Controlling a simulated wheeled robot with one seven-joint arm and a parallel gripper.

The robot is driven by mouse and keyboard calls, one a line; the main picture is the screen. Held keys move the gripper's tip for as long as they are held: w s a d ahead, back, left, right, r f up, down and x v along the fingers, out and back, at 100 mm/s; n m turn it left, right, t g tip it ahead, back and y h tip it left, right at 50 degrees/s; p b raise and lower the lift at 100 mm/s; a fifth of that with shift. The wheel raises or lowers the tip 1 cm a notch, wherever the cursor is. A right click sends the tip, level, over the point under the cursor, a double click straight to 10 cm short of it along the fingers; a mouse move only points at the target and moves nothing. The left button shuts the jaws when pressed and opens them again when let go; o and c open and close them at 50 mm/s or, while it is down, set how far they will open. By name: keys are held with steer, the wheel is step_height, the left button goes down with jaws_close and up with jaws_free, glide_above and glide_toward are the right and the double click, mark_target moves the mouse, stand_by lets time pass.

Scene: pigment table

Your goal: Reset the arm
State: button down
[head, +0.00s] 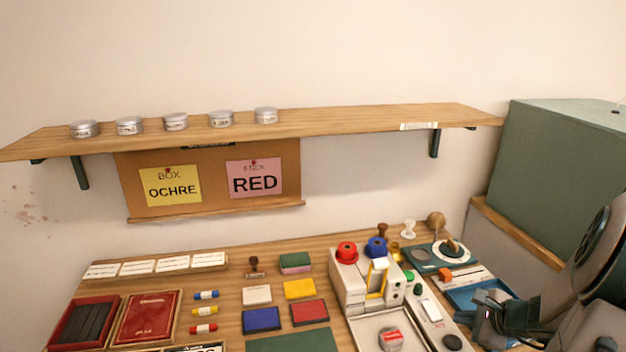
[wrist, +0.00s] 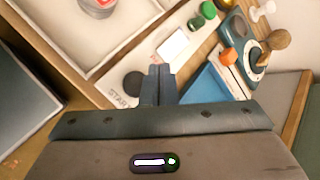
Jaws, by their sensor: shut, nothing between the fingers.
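My gripper (head: 503,311) is at the lower right in the head view, above the right end of the table by the blue tray (head: 465,296). In the wrist view the fingers (wrist: 158,84) are together with nothing between them. Their tips show against the white panel with the dark round pad and the lettering "START". My arm comes in from the right edge of the head view.
A white machine (head: 352,283) with red and blue knobs stands left of my gripper. A green cabinet (head: 560,165) is behind on the right. A wooden shelf (head: 330,122) with several tins spans the wall. Ink pads, stamps and boxes crowd the table (head: 232,312).

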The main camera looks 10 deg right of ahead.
steer(key=s+a+r+n+g+y, duration=0.1)
steer(key=a+r+n+g, duration=0.15)
steer(key=a+n, duration=0.5)
steer(key=s+a+r+n+g, duration=0.1)
steer(key=a+r+n+g, duration=0.2)
steer(key=a, duration=0.8)
steer(key=s+a+r+n+h, duration=0.3)
steer(key=s+a+r+n, duration=0.2)
steer(key=s+n, duration=0.5)
steer(key=shift+s+a+r+n+h, duration=0.2)
steer(key=shift+a+r+n+h, duration=0.1)
steer(key=shift+a+n, duration=1.05)
steer(key=shift+f, duration=0.1)
stand_by(1.0)
